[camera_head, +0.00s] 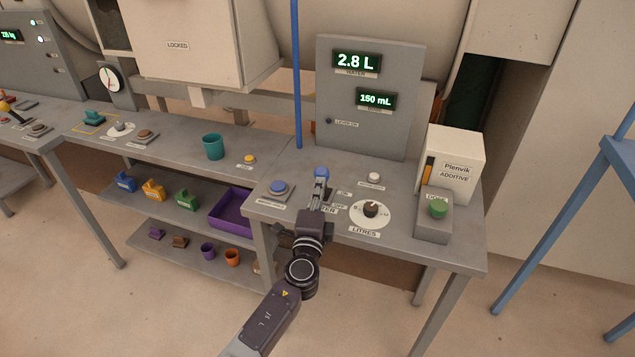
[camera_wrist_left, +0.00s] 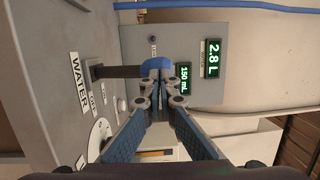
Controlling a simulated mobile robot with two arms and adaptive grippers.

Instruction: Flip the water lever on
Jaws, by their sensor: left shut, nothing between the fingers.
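The water lever has a blue round knob (camera_head: 321,172) on a dark shaft, standing on the grey control table. It also shows in the left wrist view, with its blue knob (camera_wrist_left: 155,65) right at my fingertips and its dark shaft (camera_wrist_left: 118,71) running left toward the WATER label (camera_wrist_left: 80,82). My left gripper (camera_head: 320,184) is shut and empty, its fingertips at the knob's near side; I cannot tell whether they touch. The gripper hides the lever's base and part of its label in the head view. ON and OFF labels (camera_head: 339,206) lie right of the gripper. My right gripper is not in view.
A blue button (camera_head: 278,188) is left of the lever. A litres dial (camera_head: 370,210), a green button box (camera_head: 435,212) and an additive box (camera_head: 452,165) are to the right. The grey display panel (camera_head: 368,125), reading 2.8 L and 150 mL, stands behind.

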